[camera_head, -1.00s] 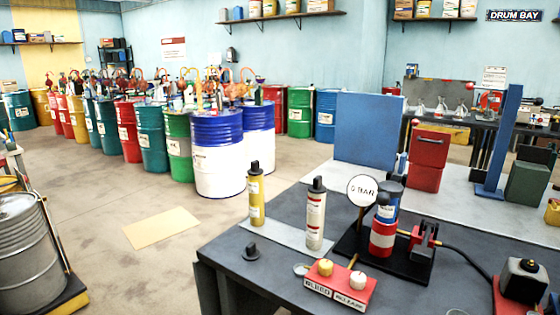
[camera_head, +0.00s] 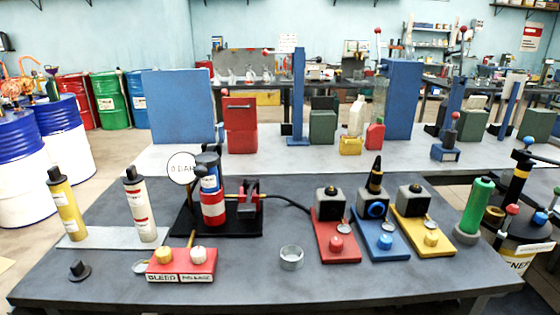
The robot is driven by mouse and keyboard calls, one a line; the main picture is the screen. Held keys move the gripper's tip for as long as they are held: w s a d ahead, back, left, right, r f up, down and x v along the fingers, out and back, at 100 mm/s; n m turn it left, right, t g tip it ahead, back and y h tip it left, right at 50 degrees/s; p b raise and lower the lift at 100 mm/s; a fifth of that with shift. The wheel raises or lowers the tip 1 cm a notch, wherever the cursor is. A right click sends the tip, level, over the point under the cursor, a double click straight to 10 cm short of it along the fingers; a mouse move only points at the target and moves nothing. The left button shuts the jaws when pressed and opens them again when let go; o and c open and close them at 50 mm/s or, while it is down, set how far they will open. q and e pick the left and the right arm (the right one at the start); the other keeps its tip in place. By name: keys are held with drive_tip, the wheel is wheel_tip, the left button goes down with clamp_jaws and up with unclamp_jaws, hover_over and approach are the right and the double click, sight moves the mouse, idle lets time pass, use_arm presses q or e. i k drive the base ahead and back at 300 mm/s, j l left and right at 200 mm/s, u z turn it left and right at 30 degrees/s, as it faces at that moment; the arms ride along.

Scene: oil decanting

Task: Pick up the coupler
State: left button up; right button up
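Neither of my grippers shows in the head view. No part is labelled as a coupler, and I cannot tell which one it is. Small loose parts on the dark grey table (camera_head: 350,282) are a short silver ring-shaped part (camera_head: 291,257) near the front middle and a black knobbed part (camera_head: 79,269) at the front left. Black-topped units stand on a red base (camera_head: 337,250), a blue base (camera_head: 380,247) and a yellow base (camera_head: 432,243) at the right. The middle unit has a black conical nozzle (camera_head: 376,172) on top.
A yellow cartridge (camera_head: 67,207) and a white cartridge (camera_head: 139,206) stand upright on a grey mat at left. A red-and-blue cylinder (camera_head: 212,205) stands on a black stand with a hose. A red BLEED box (camera_head: 181,266) is in front. A green bottle (camera_head: 477,207) stands far right.

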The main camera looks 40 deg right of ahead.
sight(376, 177)
drive_tip(key=z, duration=1.8)
